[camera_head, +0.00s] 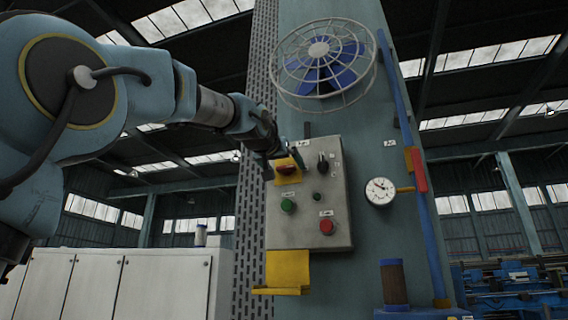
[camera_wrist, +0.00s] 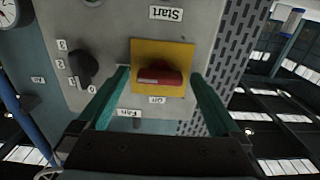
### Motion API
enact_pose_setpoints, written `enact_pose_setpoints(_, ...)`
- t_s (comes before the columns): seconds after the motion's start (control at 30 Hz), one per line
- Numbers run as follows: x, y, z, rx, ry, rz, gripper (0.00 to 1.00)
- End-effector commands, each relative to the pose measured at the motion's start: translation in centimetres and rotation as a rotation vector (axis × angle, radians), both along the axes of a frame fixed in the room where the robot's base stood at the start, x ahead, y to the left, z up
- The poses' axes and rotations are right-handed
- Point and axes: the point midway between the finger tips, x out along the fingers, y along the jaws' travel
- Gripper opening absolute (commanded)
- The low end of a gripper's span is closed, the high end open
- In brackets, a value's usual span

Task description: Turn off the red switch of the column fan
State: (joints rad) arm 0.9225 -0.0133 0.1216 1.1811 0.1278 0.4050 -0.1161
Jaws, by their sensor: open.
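The red switch (camera_head: 286,169) sits on a yellow plate at the upper left of the grey control box (camera_head: 307,240) on the column. In the wrist view, which is upside down, the red switch (camera_wrist: 160,76) shows on its yellow plate (camera_wrist: 150,47) with its handle lying about level. Labels reading "Fan" and "Off" are beside it. My gripper (camera_head: 284,156) is at the switch's upper edge in the head view. Its open green fingers (camera_wrist: 159,76) lie either side of the switch in the wrist view. I cannot tell contact. The caged fan (camera_head: 320,62) is above the box.
A black selector knob (camera_head: 322,162), a green button (camera_head: 288,205) and a red button (camera_head: 327,228) share the box. A yellow bracket (camera_head: 288,272) is below. A gauge (camera_head: 380,191) and a blue pipe (camera_head: 405,110) are to the right. White cabinets (camera_head: 110,285) stand left.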

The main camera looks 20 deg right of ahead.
Motion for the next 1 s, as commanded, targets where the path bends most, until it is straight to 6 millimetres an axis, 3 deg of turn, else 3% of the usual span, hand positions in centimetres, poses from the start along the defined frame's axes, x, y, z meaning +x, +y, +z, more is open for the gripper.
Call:
enact_pose_setpoints(0.17, 0.00, 0.00, -0.05, 0.000, 0.000, 0.000, 1.00)
enact_pose_setpoints(0.9, -0.01, 0.01, -0.05, 0.001, 0.001, 0.000, 0.17)
enact_pose_setpoints(1.0, -0.02, 0.01, -0.05, 0.000, 0.001, 0.000, 0.14)
